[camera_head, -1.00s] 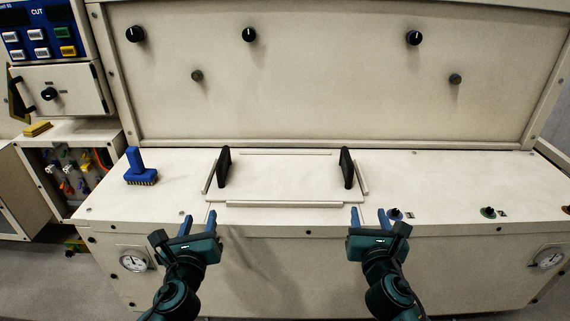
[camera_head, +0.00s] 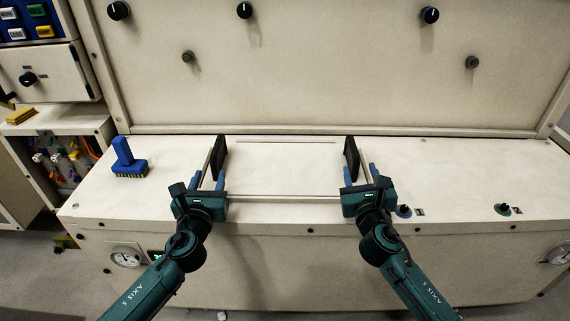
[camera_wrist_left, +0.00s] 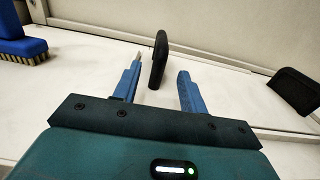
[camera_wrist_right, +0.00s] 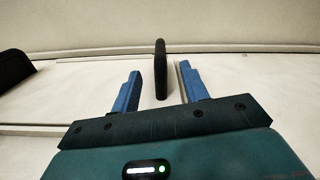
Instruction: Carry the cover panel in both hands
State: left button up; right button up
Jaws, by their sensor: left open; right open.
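The cover panel (camera_head: 285,170) is a pale flat plate lying on the cream worktop, with a black upright handle near each end. My left gripper (camera_head: 208,181) is open at the left handle (camera_head: 219,158); in the left wrist view that handle (camera_wrist_left: 158,60) stands between the two blue fingertips, slightly beyond them. My right gripper (camera_head: 358,177) is open at the right handle (camera_head: 351,158); in the right wrist view that handle (camera_wrist_right: 160,70) stands between the fingers. Neither gripper is closed on a handle.
A blue brush (camera_head: 128,160) stands on the worktop left of the panel. A raised back wall with black knobs (camera_head: 244,10) rises behind. The worktop right of the panel is mostly clear.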

aim_at(217, 154)
pick_arm(q)
jog(key=w, duration=0.9)
jog(key=shift+w+d, duration=0.1)
jog(key=shift+w, duration=0.15)
pick_arm(e)
jog(key=w, duration=0.9)
jog(key=shift+w, duration=0.25)
jog(key=shift+c, duration=0.3)
pick_arm(q)
grip_shut()
pick_arm(e)
grip_shut()
pick_arm(q)
jog(key=shift+r, duration=0.2)
pick_arm(e)
jog(key=shift+r, duration=0.2)
